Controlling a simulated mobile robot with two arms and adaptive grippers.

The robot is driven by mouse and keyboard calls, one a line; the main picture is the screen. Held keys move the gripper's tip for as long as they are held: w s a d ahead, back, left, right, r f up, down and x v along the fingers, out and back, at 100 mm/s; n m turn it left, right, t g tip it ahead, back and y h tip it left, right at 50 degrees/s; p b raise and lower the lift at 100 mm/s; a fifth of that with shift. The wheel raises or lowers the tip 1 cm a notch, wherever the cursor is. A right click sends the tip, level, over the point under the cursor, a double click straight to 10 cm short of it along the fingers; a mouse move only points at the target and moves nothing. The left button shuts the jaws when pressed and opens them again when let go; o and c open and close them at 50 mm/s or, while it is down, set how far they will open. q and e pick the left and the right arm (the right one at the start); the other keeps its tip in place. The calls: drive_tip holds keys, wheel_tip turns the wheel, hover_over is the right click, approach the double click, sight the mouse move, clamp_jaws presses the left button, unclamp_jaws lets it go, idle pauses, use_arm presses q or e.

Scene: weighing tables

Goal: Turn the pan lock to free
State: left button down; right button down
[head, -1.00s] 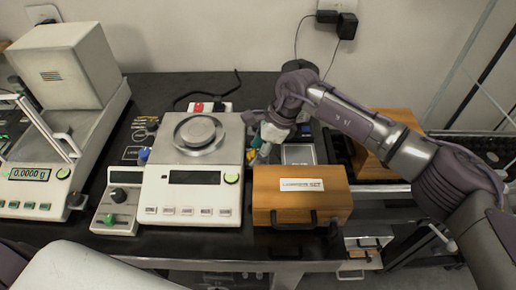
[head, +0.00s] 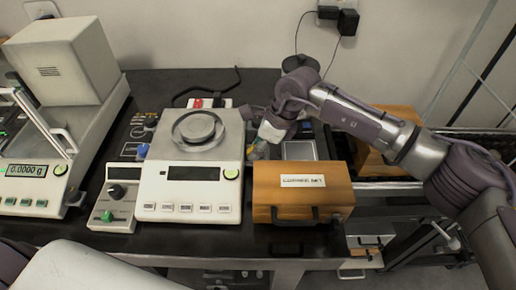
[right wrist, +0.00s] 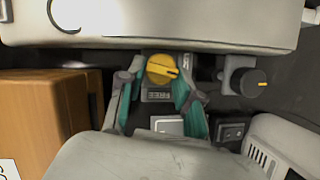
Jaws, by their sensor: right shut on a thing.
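The balance (head: 190,185) with a round metal pan (head: 198,128) stands in the middle of the table. The yellow pan lock knob (right wrist: 162,66) is on its side, seen in the right wrist view, with a label reading FREE (right wrist: 158,95) beside it. The knob's ridge points to the right in that view. My right gripper (right wrist: 162,76) is shut on the knob, one teal finger on each side. In the head view my right gripper (head: 254,145) is at the balance's right side and the knob cannot be made out. My left gripper is out of view.
A wooden box (head: 300,205) with a white label stands just right of the balance, close to my right gripper. A grey control unit (head: 112,205) stands left of the balance. A second black knob (right wrist: 248,82) sits beside the lock. An analytical balance (head: 25,190) is at far left.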

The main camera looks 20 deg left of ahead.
drive_tip(key=shift+m+t+b, duration=0.4)
drive_tip(key=shift+m, duration=0.6)
drive_tip(key=c, duration=0.8)
unclamp_jaws()
drive_tip(key=shift+o, duration=0.2)
drive_tip(key=v, duration=1.2)
